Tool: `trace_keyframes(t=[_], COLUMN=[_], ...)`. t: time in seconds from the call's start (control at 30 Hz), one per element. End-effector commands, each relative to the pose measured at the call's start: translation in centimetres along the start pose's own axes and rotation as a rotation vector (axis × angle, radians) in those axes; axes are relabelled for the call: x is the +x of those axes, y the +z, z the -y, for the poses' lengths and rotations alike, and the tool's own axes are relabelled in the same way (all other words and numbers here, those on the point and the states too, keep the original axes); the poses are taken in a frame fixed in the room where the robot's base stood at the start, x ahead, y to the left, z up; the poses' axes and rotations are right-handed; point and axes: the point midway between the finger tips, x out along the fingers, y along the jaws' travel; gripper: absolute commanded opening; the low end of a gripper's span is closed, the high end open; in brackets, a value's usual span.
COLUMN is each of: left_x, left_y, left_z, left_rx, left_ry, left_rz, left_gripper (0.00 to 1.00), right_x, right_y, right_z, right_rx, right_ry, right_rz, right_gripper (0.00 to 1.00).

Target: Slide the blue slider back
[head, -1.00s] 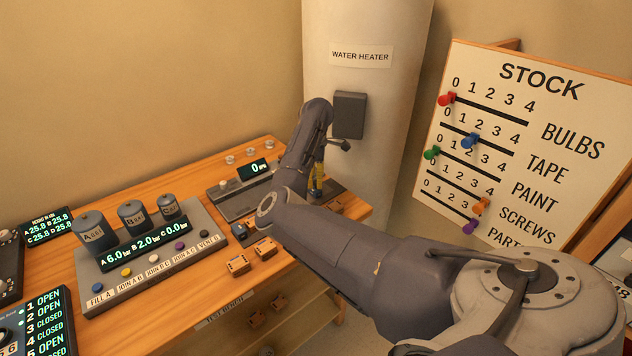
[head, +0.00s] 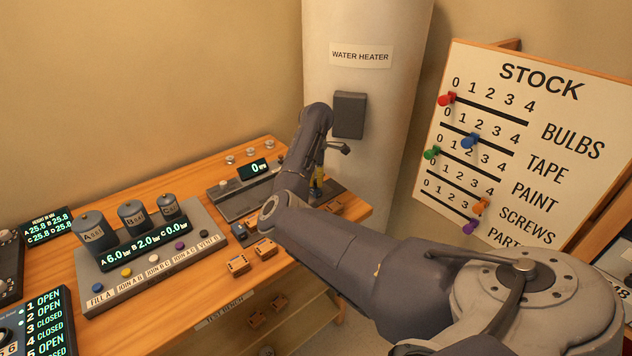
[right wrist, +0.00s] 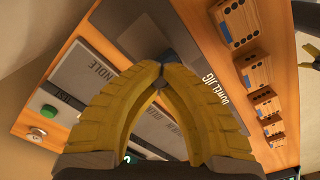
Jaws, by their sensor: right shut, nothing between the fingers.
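My right gripper (head: 316,187) is at the right end of the workbench, its yellow fingers pointing down and partly behind my arm. In the right wrist view its fingers (right wrist: 160,78) are shut and empty. In the head view this piece is hidden. A blue peg (head: 470,140) also sits on the second row of the stock board.
The stock board (head: 585,90) stands at the right. The water heater (head: 370,80) rises behind the bench. Wooden dotted blocks (right wrist: 237,22) line the bench beside the jig. A grey panel with canisters (head: 92,228) stands at the left.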

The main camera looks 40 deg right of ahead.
Motion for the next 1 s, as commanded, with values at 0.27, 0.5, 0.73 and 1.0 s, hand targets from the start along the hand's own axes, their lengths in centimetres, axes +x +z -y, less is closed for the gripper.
trace_keyframes(t=[0.27,0.5,0.73,1.0], left_x=[0.0,0.0,0.0,0.0], left_y=[0.0,0.0,0.0,0.0], left_z=[0.0,0.0,0.0,0.0], left_rx=[0.0,0.0,0.0,0.0], left_ry=[0.0,0.0,0.0,0.0], left_rz=[0.0,0.0,0.0,0.0], left_gripper=[1.0,1.0,1.0,1.0], right_x=[0.0,-0.1,-0.1,-0.1], right_y=[0.0,0.4,3.7,6.3], right_z=[0.0,-0.4,-3.7,-6.4], right_rx=[0.0,0.001,0.001,-0.002], right_ry=[0.0,0.0,-0.001,-0.001], right_rz=[0.0,0.001,0.001,0.001], right_gripper=[0.0,0.0,0.0,0.0])
